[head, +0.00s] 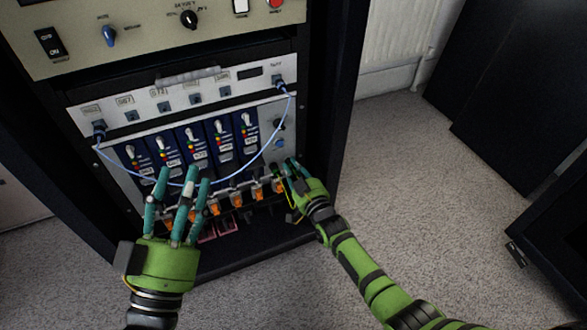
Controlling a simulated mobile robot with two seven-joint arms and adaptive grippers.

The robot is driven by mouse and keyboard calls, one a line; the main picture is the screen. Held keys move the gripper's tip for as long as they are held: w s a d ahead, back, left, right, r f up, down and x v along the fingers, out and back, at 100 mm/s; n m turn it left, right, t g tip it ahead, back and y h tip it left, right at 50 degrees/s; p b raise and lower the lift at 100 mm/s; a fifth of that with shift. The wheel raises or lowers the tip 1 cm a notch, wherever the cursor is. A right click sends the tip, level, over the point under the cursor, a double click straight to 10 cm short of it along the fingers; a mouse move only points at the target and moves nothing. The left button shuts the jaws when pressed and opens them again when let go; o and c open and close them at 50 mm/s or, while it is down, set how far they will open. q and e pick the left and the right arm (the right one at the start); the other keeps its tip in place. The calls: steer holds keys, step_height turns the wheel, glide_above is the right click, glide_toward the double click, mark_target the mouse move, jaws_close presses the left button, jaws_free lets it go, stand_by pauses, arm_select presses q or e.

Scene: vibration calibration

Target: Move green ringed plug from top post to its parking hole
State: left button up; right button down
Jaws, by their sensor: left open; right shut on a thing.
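My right gripper (287,168) is at the lower right of the blue-module panel, just below the posts. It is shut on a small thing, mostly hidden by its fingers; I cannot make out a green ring. A dark post (280,125) and a blue post (280,143) stand one above the other at the panel's right edge. The parking hole cannot be told apart at this size. My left gripper (181,180) is open and empty in front of the panel's lower left, with its fingers pointing up.
A light-blue cable (263,153) loops across the panel between sockets at upper right and left. Blue modules (195,146) fill the middle. Several orange-marked parts (236,200) line the lower edge. The rack's dark side (330,120) stands at right; carpet beyond is clear.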

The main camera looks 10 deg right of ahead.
mark_target(293, 168)
steer(key=shift+w, duration=0.1)
steer(key=c, duration=1.1)
jaws_free()
steer(key=shift+p+v, duration=1.05)
steer(key=shift+v, duration=0.2)
steer(key=shift+p+v, duration=0.8)
steer(key=shift+v, duration=0.4)
